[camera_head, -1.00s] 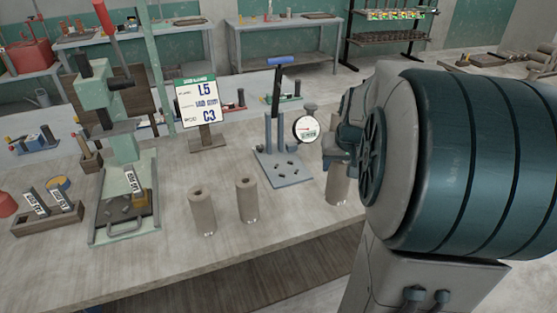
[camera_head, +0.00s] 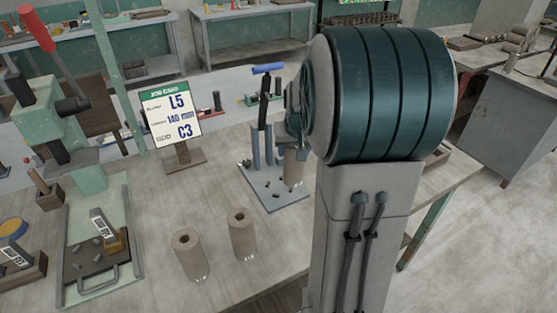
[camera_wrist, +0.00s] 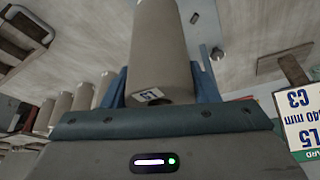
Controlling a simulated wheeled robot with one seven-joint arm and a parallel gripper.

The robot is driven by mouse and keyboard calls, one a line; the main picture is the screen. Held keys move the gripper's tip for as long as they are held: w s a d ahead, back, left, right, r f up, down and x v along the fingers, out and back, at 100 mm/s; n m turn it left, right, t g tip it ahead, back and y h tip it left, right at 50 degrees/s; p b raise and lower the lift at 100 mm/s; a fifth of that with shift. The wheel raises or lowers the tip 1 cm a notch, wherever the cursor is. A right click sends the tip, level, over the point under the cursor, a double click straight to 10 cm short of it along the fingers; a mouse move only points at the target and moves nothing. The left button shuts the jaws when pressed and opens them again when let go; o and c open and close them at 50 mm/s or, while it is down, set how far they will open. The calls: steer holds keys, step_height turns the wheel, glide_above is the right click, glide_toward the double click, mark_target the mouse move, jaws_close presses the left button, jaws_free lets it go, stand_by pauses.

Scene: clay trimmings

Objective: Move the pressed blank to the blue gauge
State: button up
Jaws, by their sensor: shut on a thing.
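My gripper (camera_wrist: 162,84) is shut on a grey-brown hollow-looking clay cylinder, the pressed blank (camera_wrist: 160,40), with a small printed tag at its near end. The blank also shows in the head view (camera_head: 294,168), upright at the right part of the blue gauge's plate. Whether it touches the plate I cannot tell. The blue gauge (camera_head: 262,181) has a flat base, upright posts and a blue-topped lever. Its dial is hidden. My arm covers most of the gripper in the head view.
Two clay cylinders (camera_head: 187,256) (camera_head: 241,234) stand on the table (camera_head: 140,275) in front of the gauge. A green press (camera_head: 68,140) with a red handle stands at left.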

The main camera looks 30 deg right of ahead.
steer(key=w+a+f+p, duration=0.1)
steer(key=w+f+p, duration=0.1)
steer(key=w+f, duration=0.4)
steer(key=shift+a+f, duration=0.3)
steer(key=shift+f, duration=0.5)
steer(key=o, duration=1.1)
steer(key=shift+f, duration=0.2)
steer(key=o, duration=0.4)
steer(key=shift+s+r, duration=0.1)
steer(key=shift+r, duration=0.05)
